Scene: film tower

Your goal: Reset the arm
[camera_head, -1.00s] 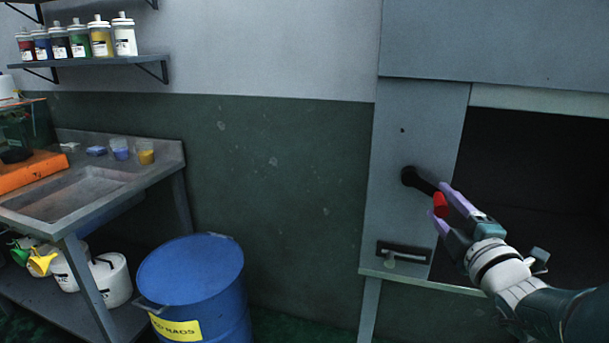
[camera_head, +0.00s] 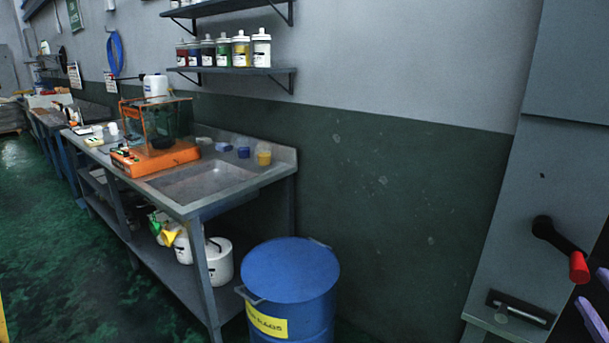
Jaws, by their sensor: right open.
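My right gripper (camera_head: 598,302) shows only at the right edge in the head view. Its purple fingers are apart with nothing between them, and the rest of the gripper and arm is out of frame. To its left, a black lever with a red grip (camera_head: 579,267) sticks out from the grey cabinet (camera_head: 515,225). The fingers are clear of the red grip. My left gripper is not in view.
A blue drum (camera_head: 290,272) with a yellow label stands left of the cabinet. A metal sink bench (camera_head: 245,178) holds an orange machine (camera_head: 155,157) and small cups. Shelves with bottles hang above. Green floor (camera_head: 60,250) is open at the left.

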